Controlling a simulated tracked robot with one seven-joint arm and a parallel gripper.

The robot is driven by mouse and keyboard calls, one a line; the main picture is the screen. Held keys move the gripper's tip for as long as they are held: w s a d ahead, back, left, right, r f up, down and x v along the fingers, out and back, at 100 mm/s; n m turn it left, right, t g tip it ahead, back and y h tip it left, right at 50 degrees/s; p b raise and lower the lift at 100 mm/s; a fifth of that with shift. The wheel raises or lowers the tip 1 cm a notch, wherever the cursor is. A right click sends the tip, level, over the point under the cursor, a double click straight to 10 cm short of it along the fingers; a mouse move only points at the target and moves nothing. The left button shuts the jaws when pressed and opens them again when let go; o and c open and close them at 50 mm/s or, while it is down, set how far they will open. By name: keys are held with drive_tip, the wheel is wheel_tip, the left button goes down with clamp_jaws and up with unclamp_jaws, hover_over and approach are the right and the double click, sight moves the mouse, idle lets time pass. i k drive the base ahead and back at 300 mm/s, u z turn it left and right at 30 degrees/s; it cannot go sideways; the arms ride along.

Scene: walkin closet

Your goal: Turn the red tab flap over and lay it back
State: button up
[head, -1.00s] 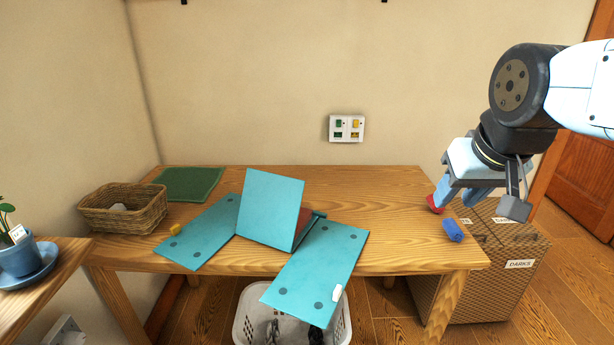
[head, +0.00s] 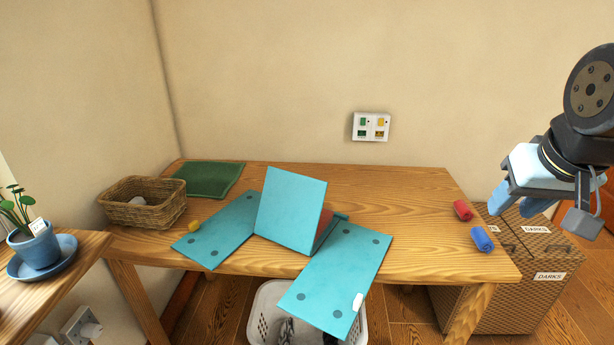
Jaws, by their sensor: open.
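A teal folding board lies on the wooden table. Its left flap (head: 218,232) lies flat with a yellow tab (head: 194,224) at its outer edge. Its right flap (head: 335,280) lies flat, reaching past the table's front edge, with a white tab (head: 358,301). A middle flap (head: 291,209) stands up, tilted. A red surface (head: 325,222) shows in a narrow strip beside it; I cannot tell whether this is the red tab. My gripper (head: 517,202) is open and empty, well right of the board, above the table's right end.
A red roll (head: 463,210) and a blue roll (head: 482,238) lie at the table's right end, near my gripper. A wicker basket (head: 143,204) and green mat (head: 209,180) are at the left. A white bin (head: 262,315) stands below, a hamper (head: 520,272) at right.

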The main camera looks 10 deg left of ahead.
sight(290, 205)
drive_tip(key=u, duration=0.05)
drive_tip(key=i, duration=0.95)
drive_tip(key=z, duration=0.1)
